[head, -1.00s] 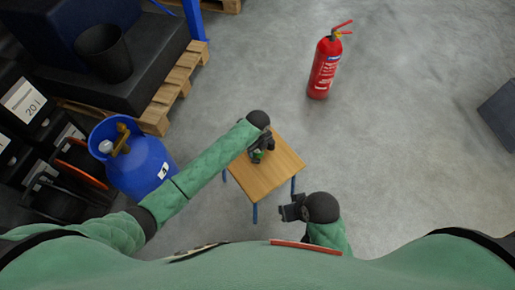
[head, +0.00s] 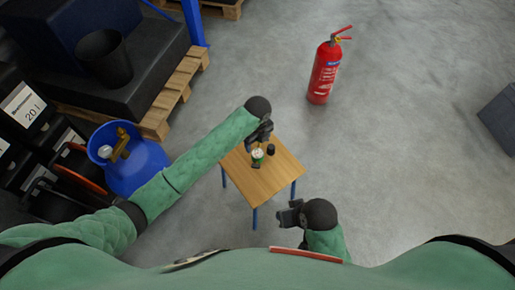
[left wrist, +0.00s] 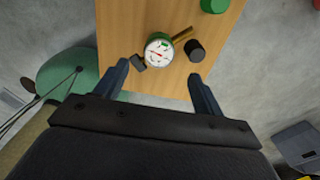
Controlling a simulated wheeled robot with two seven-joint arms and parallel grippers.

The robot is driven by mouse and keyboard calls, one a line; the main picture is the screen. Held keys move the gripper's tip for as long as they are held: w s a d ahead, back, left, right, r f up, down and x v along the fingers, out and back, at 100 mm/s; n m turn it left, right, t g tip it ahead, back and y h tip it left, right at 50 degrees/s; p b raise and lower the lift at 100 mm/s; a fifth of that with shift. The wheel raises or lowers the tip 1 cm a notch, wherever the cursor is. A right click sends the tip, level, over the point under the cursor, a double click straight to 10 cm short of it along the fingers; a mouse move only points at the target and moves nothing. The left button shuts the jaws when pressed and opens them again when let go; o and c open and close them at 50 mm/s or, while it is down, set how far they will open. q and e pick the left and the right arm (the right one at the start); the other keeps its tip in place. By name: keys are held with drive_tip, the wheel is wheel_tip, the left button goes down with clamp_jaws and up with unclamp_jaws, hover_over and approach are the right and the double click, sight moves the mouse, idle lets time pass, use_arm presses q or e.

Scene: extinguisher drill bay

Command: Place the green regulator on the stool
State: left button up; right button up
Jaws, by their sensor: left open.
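The green regulator (head: 257,154) rests on the wooden top of the stool (head: 270,181), near its far left part. In the left wrist view its white dial (left wrist: 158,50) faces up, with a brass stem and a black knob (left wrist: 195,50) beside it. My left gripper (head: 264,134) is open and empty, just above and behind the regulator in the head view. In the left wrist view the regulator lies just beyond the spread fingertips (left wrist: 158,74), apart from them. My right gripper (head: 288,215) is near the stool's front right corner; its jaws are too small to read.
A red fire extinguisher (head: 325,72) stands on the floor behind the stool. A blue gas cylinder (head: 135,170) and a wooden pallet (head: 172,98) are at the left. A grey box (head: 499,116) is at the right edge. A green item (left wrist: 214,5) is cut off at the wrist view's top.

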use_arm(q)
drive_tip(key=s+d+r+n+t+h, duration=0.15)
drive_tip(key=s+n+h, duration=0.25)
drive_tip(key=s+n, duration=0.95)
drive_tip(key=s+a+r+n+t, duration=0.2)
drive_tip(key=s+a+r+n, duration=0.1)
drive_tip(key=s+a+n, duration=0.8)
drive_tip(key=s+n, duration=0.1)
drive_tip(key=s, duration=0.3)
drive_tip(key=shift+s+a+n+y, duration=0.2)
drive_tip(key=shift+n+y, duration=0.15)
drive_tip(key=shift+y, duration=0.05)
use_arm(e)
drive_tip(key=shift+f, duration=0.15)
use_arm(q)
drive_tip(key=s+a+r+g+y+p, duration=0.1)
drive_tip(key=a+r+p, duration=0.2)
drive_tip(key=a+r, duration=0.1)
drive_tip(key=shift+s+a+r, duration=0.25)
drive_tip(key=shift+s+r, duration=0.1)
drive_tip(key=shift+r, duration=0.1)
use_arm(e)
drive_tip(key=s+d+r+g+h, duration=0.1)
drive_tip(key=d+r, duration=0.3)
drive_tip(key=r, duration=0.1)
drive_tip(key=shift+s+d, duration=0.25)
drive_tip(key=shift+s, duration=0.1)
